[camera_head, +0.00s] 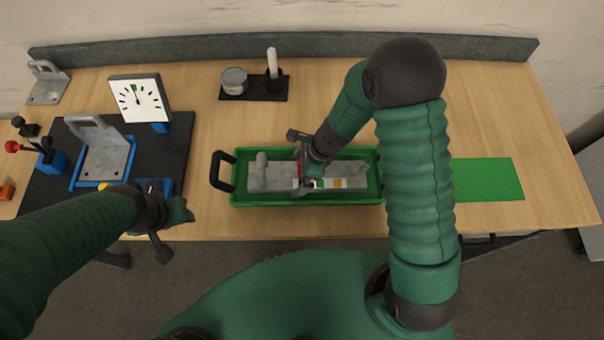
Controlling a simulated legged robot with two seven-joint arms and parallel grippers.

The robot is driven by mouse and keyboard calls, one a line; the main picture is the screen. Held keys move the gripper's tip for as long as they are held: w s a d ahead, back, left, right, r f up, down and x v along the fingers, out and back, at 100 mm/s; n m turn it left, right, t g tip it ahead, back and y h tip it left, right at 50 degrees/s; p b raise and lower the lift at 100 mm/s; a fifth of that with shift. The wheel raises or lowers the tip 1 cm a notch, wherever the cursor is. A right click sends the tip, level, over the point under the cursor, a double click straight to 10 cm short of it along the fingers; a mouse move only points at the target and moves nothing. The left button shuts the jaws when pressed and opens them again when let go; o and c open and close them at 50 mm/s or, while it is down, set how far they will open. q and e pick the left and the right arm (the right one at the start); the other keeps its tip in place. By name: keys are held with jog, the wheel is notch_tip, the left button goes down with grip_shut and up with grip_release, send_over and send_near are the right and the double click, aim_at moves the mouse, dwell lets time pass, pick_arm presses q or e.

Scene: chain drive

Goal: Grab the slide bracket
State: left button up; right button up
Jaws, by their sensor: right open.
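A grey L-shaped bracket (104,150) sits in a blue fixture (75,176) on the dark mat at the left. A similar grey bracket (47,84) stands at the table's far left corner. I cannot tell which one is the slide bracket. My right gripper (302,164) is open over the green tray (236,172), above the long grey piece (270,178) lying in it; contact is unclear. My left gripper (172,224) is at the table's front edge, below and right of the blue fixture; its jaw opening is unclear.
A black holder (268,94) with a round tin (234,79) and a white-handled tool (272,62) is at the back. A green sheet (488,180) lies right of the tray. The right back table is clear.

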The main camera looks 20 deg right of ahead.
jog(key=c, duration=1.9)
jog(key=shift+r, duration=0.1)
jog(key=shift+c, duration=0.5)
jog(key=shift+r, duration=0.1)
